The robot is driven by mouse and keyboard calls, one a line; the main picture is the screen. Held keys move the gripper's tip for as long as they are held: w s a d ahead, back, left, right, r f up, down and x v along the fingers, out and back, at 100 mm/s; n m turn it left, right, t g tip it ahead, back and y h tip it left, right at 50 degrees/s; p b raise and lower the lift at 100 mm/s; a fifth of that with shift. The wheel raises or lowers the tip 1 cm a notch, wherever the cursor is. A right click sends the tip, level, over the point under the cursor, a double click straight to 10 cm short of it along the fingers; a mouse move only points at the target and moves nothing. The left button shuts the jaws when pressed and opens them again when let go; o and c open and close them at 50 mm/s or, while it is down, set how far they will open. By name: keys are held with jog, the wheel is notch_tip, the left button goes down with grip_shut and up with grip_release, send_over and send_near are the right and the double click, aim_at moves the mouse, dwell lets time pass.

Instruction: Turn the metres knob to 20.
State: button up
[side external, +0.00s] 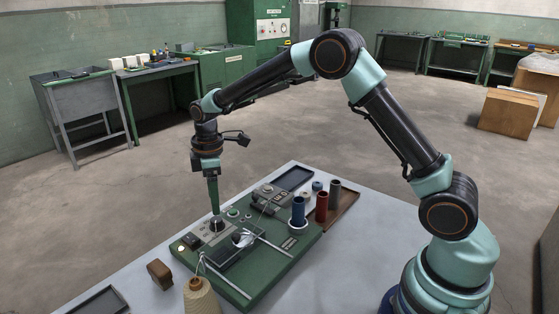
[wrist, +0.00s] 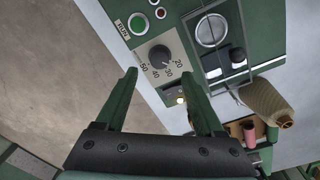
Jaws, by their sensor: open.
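The metres knob (wrist: 160,57) is black and round on a pale dial plate (wrist: 146,50) marked 50, 40, 30 and 20. A small mark on the knob seems to face near the 30, but it is too small to read surely. My gripper (wrist: 163,84) is open and empty, its two green fingers apart, with the knob ahead of the gap in the wrist view. In the side external view my gripper (side external: 214,208) points down just above the knob (side external: 216,224). I cannot tell whether the fingertips touch anything.
The green machine base (side external: 262,272) carries buttons, including a green one (wrist: 138,23), and a metal reel part (side external: 243,238). A thread cone (side external: 201,297) and a brown block (side external: 160,274) stand near the front. Coloured spools (side external: 321,207) stand in a brown tray behind.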

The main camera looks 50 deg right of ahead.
aim_at(218, 221)
notch_tip(218, 221, up, 6)
jog(key=shift+s+f, duration=0.1)
jog(key=shift+f, duration=0.15)
jog(key=s+d+r+m+t, duration=0.3)
jog(key=s+r+m, duration=0.3)
jog(key=s+r, duration=0.45)
jog(key=s+d+f+m+t, duration=0.1)
jog(key=s+m, duration=0.4)
jog(key=s, duration=0.6)
jog(key=shift+d+t, duration=0.6)
jog(key=shift+d, duration=0.1)
